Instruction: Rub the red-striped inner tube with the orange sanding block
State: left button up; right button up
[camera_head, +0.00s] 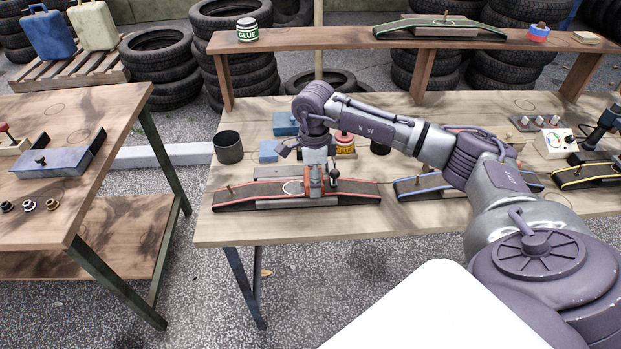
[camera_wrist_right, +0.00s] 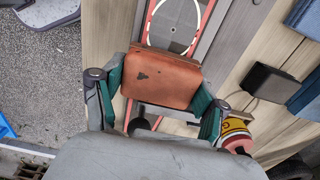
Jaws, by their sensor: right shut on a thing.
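The red-striped inner tube (camera_head: 240,196) lies on a stand on the wooden bench, dark with red stripes along its edges. A white oval mark shows on its top; the tube is also in the right wrist view (camera_wrist_right: 174,36). My right gripper (camera_head: 322,182) is over the tube, just right of the white oval in the head view. It is shut on the orange sanding block (camera_wrist_right: 162,80), held between its green-padded fingers. The block overlaps the tube in the wrist view and hides part of it; I cannot tell whether they touch. My left gripper is not in view.
A dark cup (camera_head: 228,148) stands behind the tube's left end. Blue blocks (camera_head: 286,124) lie behind it. A blue-striped tube (camera_head: 416,187) is to the right. A raised shelf (camera_head: 340,39) at the back carries a glue can (camera_head: 247,31). A second table (camera_head: 95,110) stands left.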

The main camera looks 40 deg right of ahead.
jog(key=r, duration=0.1)
jog(key=r+p, duration=0.1)
jog(key=r, duration=0.2)
jog(key=shift+w+a+r+p, duration=0.2)
jog(key=shift+a+r+p, duration=0.1)
jog(key=shift+p, duration=0.1)
jog(key=shift+d+r+p, duration=0.15)
jog(key=shift+r+p, duration=0.35)
jog(key=shift+r, duration=0.25)
jog(key=shift+r+p, duration=0.45)
jog(key=shift+r, duration=0.35)
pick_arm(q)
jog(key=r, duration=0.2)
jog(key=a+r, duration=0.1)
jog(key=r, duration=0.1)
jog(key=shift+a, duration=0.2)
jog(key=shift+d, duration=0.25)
